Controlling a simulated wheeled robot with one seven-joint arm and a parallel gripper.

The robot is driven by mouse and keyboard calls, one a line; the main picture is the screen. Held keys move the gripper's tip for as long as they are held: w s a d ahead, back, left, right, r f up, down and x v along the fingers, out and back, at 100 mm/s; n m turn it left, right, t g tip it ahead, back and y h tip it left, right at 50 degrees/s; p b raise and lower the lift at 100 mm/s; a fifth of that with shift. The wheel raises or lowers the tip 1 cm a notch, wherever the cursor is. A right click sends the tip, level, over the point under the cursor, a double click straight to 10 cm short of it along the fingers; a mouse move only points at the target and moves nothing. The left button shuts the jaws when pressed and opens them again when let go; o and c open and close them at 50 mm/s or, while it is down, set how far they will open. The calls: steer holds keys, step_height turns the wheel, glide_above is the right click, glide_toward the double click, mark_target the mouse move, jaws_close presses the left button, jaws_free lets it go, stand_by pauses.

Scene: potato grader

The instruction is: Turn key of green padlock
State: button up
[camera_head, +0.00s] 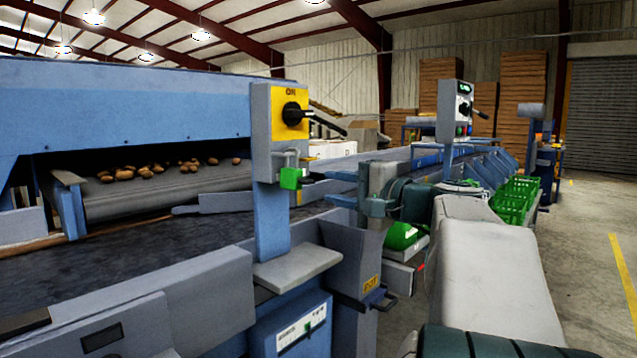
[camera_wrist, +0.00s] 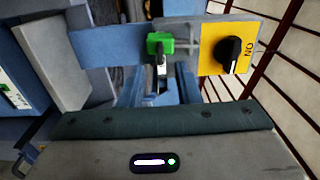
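The green padlock (camera_head: 290,178) hangs from the grey hasp under the yellow switch plate (camera_head: 288,112) on the post. In the wrist view the green padlock (camera_wrist: 158,44) is at top centre, beside the yellow plate with its black knob (camera_wrist: 231,50). A thin dark and silvery piece, seemingly the key (camera_wrist: 162,66), sticks out of the padlock toward my gripper. My gripper (camera_wrist: 170,84) is close in front of the padlock, its bluish fingers partly blending with blue parts behind. Whether they touch the key, or how far apart they are, is unclear.
A black handle sticks out from the yellow switch plate, just above the padlock. The blue post (camera_head: 271,222) and its grey ledge (camera_head: 298,266) stand below. A conveyor (camera_head: 160,192) with potatoes is at left. A green crate (camera_head: 515,200) stands at right; open floor lies beyond it.

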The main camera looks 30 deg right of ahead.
steer(key=v, duration=0.7)
steer(key=shift+s+p, duration=0.4)
steer(key=shift+p, duration=0.05)
steer(key=a+f+n+g+p, duration=0.4)
steer(key=a+g+p, duration=0.4)
steer(key=a+p, duration=0.6)
steer(key=s+a+f+n+g+h+p, duration=0.1)
steer(key=s+a+n+g+h+p, duration=0.5)
steer(key=p, duration=0.8)
steer(key=s+a+n, duration=0.2)
steer(key=s+n, duration=0.1)
steer(key=shift+s+a+f+n, duration=0.3)
steer(key=shift+s+f, duration=0.05)
steer(key=shift+s, duration=0.05)
steer(key=shift+d, duration=0.1)
